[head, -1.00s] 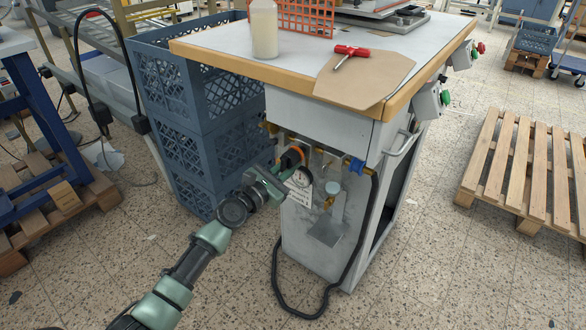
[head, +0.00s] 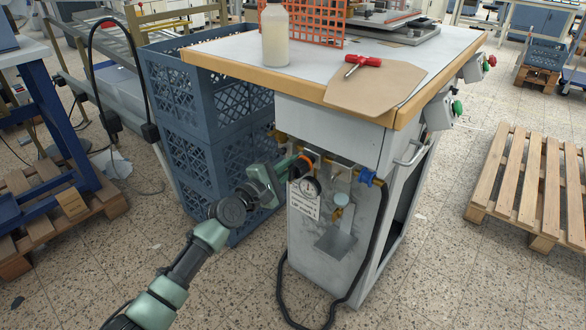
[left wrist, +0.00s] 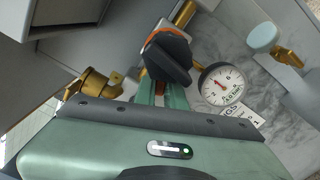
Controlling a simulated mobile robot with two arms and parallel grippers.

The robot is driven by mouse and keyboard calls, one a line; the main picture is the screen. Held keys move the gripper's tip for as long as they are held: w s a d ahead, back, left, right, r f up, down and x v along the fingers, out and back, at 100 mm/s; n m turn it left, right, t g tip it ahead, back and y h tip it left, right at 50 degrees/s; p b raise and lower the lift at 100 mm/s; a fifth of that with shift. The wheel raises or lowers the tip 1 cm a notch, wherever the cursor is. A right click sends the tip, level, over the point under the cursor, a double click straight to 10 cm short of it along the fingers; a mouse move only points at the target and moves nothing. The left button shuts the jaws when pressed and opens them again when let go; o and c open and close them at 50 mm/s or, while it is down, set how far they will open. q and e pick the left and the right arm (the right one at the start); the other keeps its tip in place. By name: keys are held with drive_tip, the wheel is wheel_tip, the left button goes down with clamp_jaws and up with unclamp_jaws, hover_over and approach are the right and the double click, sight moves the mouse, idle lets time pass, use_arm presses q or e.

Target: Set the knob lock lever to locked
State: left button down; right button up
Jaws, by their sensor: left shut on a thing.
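A black knob (left wrist: 168,57) with an orange ring sits on a brass fitting at the front of the cabinet. Its orange ring (head: 308,160) shows beside the fingers in the head view. My left gripper (head: 284,169) reaches it from the left. In the left wrist view the green fingers (left wrist: 151,90) end at the knob, shut on it. The fingers and knob hide the contact, and I cannot make out a separate lock lever or its setting. My right gripper is not in view.
A pressure gauge (left wrist: 222,84) and a hanging label (head: 304,205) are close right of the knob. A brass valve (left wrist: 88,92) is close left. A black hose (head: 373,240) hangs down the cabinet. Blue crates (head: 180,105) stand left; the worktop (head: 225,53) overhangs above.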

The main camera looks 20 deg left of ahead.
use_arm(q)
drive_tip(key=shift+r+m, duration=0.1)
drive_tip(key=shift+m, duration=0.4)
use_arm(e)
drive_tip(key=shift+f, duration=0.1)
use_arm(q)
drive_tip(key=c, duration=1.5)
unclamp_jaws()
drive_tip(key=shift+s+a, duration=0.1)
drive_tip(key=p+v, duration=0.1)
drive_tip(key=v, duration=0.6)
drive_tip(key=shift+s+a, duration=0.1)
drive_tip(key=shift+s, duration=0.2)
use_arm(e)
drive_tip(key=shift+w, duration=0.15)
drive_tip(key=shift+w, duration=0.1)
